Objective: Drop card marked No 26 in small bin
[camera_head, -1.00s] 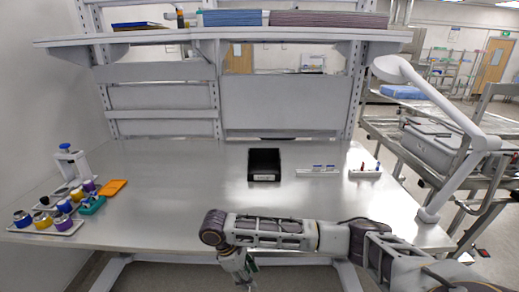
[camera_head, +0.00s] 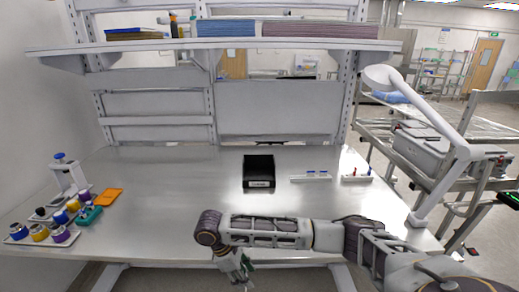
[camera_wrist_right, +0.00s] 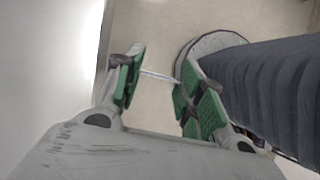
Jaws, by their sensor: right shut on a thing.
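The small black bin (camera_head: 258,182) stands on the steel table, a little right of its middle, with a pale label on its front. My right gripper (camera_head: 242,271) hangs at the table's front edge, nearer to me than the bin and below the forearm. In the right wrist view, its green-padded fingers (camera_wrist_right: 160,68) are shut on a thin white card (camera_wrist_right: 160,76), seen nearly edge-on. The marking on the card cannot be read. My left gripper is out of view.
The steel table (camera_head: 170,195) is clear between its front edge and the bin. Two small white racks (camera_head: 311,178) stand right of the bin. Bottles, a tray and an orange item (camera_head: 108,197) are at the left. A lamp arm (camera_head: 440,190) rises at the right.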

